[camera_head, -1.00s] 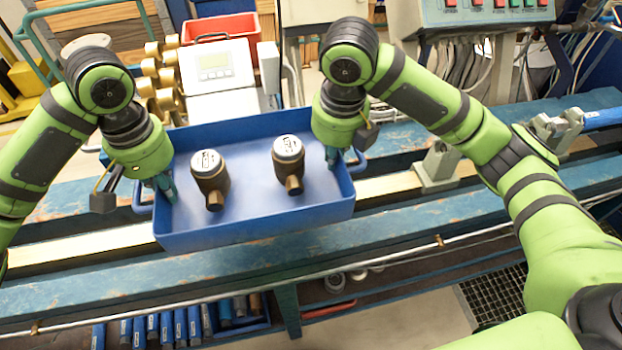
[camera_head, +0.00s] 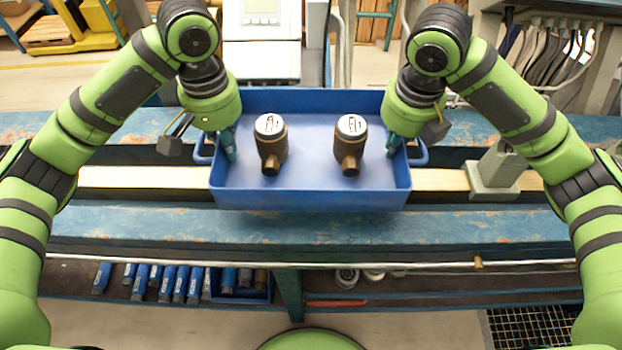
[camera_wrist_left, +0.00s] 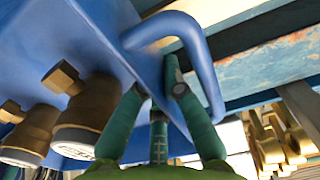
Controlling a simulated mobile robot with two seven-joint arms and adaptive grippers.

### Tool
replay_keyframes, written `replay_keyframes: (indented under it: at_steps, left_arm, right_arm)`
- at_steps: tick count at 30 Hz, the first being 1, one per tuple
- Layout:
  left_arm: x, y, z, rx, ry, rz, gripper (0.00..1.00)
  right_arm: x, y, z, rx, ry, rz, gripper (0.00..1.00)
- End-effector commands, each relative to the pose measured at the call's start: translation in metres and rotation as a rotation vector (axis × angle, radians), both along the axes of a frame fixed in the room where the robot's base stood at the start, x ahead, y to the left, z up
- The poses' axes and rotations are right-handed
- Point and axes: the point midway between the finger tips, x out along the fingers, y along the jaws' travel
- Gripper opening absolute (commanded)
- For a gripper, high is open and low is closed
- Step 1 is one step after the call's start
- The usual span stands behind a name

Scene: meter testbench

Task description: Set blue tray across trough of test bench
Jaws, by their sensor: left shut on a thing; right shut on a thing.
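The blue tray (camera_head: 310,195) is over the middle of the test bench (camera_head: 480,228), above its pale trough (camera_head: 140,178). I cannot tell whether it touches the bench rails or hangs just above them. Two brass water meters (camera_head: 271,145) and (camera_head: 349,146) stand upright inside it. My left gripper (camera_head: 228,150) is shut on the tray's left side by the handle; the left wrist view shows its fingers (camera_wrist_left: 155,110) around the wall beside the blue handle (camera_wrist_left: 205,62). My right gripper (camera_head: 396,145) is shut on the tray's right side, its fingertips partly hidden.
A grey clamp block (camera_head: 495,172) stands on the trough to the right of the tray. A white device with a display (camera_head: 262,45) is behind the bench. Blue-handled tools (camera_head: 165,283) lie on the shelf below. The trough left of the tray is clear.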

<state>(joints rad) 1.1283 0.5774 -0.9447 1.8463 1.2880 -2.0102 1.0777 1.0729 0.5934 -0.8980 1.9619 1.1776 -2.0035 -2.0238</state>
Motion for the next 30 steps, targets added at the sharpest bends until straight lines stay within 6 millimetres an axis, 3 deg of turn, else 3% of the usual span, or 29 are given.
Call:
replay_keyframes:
  at_steps: [14, 30]
  left_arm:
    - [0.0, -0.001, 0.0, -0.004, -0.004, -0.001, 0.0]
    - [0.0, -0.001, -0.025, -0.004, -0.004, -0.001, 0.0]
  right_arm:
    - [0.001, 0.001, 0.0, 0.004, -0.004, 0.001, 0.0]
    - [0.0, 0.001, -0.025, 0.004, -0.004, 0.001, 0.0]
